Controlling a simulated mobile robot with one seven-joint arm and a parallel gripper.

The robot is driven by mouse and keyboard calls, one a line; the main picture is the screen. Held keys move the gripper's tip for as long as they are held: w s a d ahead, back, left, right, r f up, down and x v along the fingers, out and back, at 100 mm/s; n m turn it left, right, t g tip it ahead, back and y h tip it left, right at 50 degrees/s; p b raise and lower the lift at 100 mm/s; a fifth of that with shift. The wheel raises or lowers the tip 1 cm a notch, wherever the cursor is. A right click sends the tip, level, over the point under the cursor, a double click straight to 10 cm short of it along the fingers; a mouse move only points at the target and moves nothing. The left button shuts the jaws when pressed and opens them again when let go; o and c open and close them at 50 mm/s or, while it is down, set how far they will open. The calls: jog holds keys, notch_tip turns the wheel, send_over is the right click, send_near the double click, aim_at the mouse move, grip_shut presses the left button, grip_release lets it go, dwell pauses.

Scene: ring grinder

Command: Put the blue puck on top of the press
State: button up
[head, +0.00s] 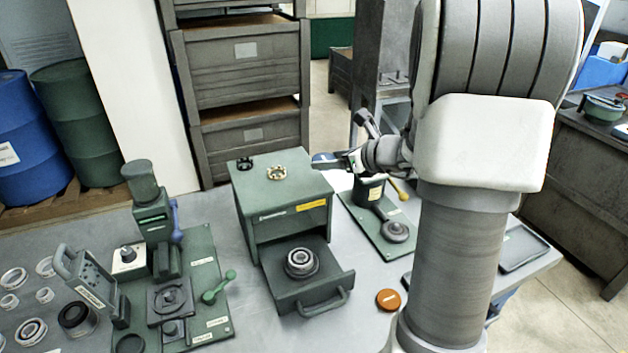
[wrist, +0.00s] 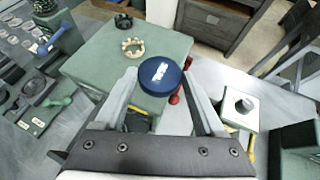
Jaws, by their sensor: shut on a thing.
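My gripper (head: 342,160) is shut on the blue puck (wrist: 160,76), which sits between the fingertips in the wrist view (wrist: 160,84). In the head view the puck is small and partly covered by the fingers, to the right of the green cabinet's top and above the table. Two green machines could be the press, and their labels are too small to read. One, at left, has a column with a round cap (head: 140,180) and a blue handle. The other, at right, has a green base plate (head: 385,236) and a yellow-knobbed lever, partly hidden behind my arm.
The green cabinet (head: 250,195) carries a brass ring (head: 276,173) and a black ring (head: 244,163). Its drawer (head: 335,280) is open with a metal ring part inside. An orange puck (head: 388,299) lies on the table. Several rings lie at far left.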

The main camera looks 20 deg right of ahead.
aim_at(318, 189)
jog(key=a+f, duration=0.1)
jog(key=w+a+f, duration=0.1)
jog(key=shift+w+a, duration=0.2)
jog(key=shift+a, duration=0.15)
jog(key=shift+f+b, duration=0.3)
jog(key=shift+f, duration=1.65)
jog(key=shift+f, duration=0.1)
jog(key=o, duration=1.6)
jog(key=shift+r, duration=0.2)
jog(key=v, duration=1.2)
jog(key=shift+f, duration=0.15)
